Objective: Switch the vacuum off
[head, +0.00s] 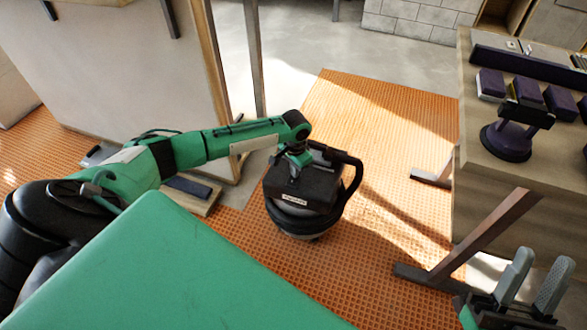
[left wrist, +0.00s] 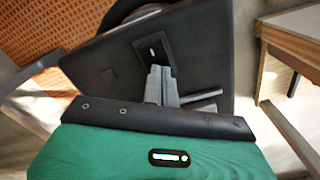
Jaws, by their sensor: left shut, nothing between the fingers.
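The vacuum (head: 318,193) is a black, boxy-topped machine on a round base, with a curved handle or hose on its right side. It stands on the orange floor mat. My left gripper (head: 294,172) is over its top, with the fingers pointing down. In the left wrist view, the shut grey fingers of my left gripper (left wrist: 160,72) are at a dark recessed switch plate (left wrist: 152,50) with a small light mark on the vacuum's black top. I cannot tell whether the fingertips touch it. My right gripper (head: 532,283) is open and empty at the bottom right, away from the vacuum.
A wooden workbench (head: 490,170) stands at the right with a purple suction-cup tool (head: 508,140) and several purple blocks on it. Its slanted metal leg (head: 480,235) reaches the floor. A pale board (head: 130,65) stands at the back left. Orange matting (head: 390,110) lies open behind the vacuum.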

